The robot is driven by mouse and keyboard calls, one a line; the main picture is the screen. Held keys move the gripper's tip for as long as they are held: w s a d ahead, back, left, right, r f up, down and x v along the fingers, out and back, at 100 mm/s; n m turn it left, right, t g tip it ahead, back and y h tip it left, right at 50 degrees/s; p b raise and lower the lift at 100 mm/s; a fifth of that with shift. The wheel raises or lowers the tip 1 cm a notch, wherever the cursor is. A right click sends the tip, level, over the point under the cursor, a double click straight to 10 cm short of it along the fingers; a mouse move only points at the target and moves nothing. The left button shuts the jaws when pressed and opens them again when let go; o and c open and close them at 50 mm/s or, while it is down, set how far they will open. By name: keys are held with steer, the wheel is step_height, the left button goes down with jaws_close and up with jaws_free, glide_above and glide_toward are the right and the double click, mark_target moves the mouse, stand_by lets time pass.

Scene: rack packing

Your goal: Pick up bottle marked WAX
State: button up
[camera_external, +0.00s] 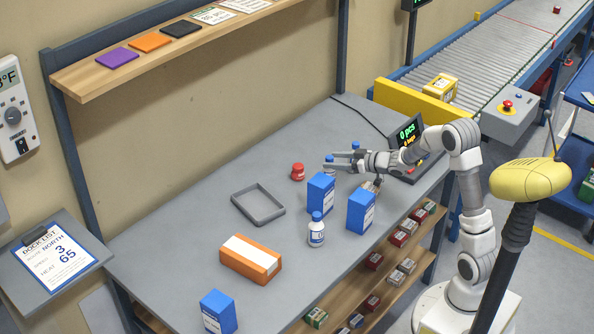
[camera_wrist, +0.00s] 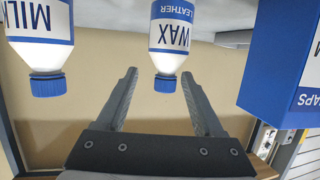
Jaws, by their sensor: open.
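The bottle marked WAX (camera_wrist: 172,38) is white with a blue cap and a blue label reading LEATHER WAX. It shows upside down in the wrist view, between the lines of my two fingers. My gripper (camera_wrist: 159,76) is open, with nothing held. In the external view my gripper (camera_external: 326,163) reaches left over the table, close to a small blue-capped bottle (camera_external: 330,170) that it partly hides. I cannot read that bottle's label there, nor tell whether a finger touches it.
A MILK bottle (camera_wrist: 40,35) stands beside the WAX bottle. A tall blue box (camera_wrist: 285,65) is close on the other side. The external view also shows a second blue box (camera_external: 360,210), a white bottle (camera_external: 316,232), a red-lidded jar (camera_external: 298,172) and a grey tray (camera_external: 240,205).

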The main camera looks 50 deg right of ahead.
steer(key=x, duration=0.2)
steer(key=b+x, duration=0.1)
steer(key=x, duration=0.1)
steer(key=shift+s+a, duration=0.15)
steer(key=shift+a, duration=0.25)
steer(key=shift+w+a+b, duration=0.1)
steer(key=shift+w+b, duration=0.25)
steer(key=shift+w, duration=0.2)
jaws_close()
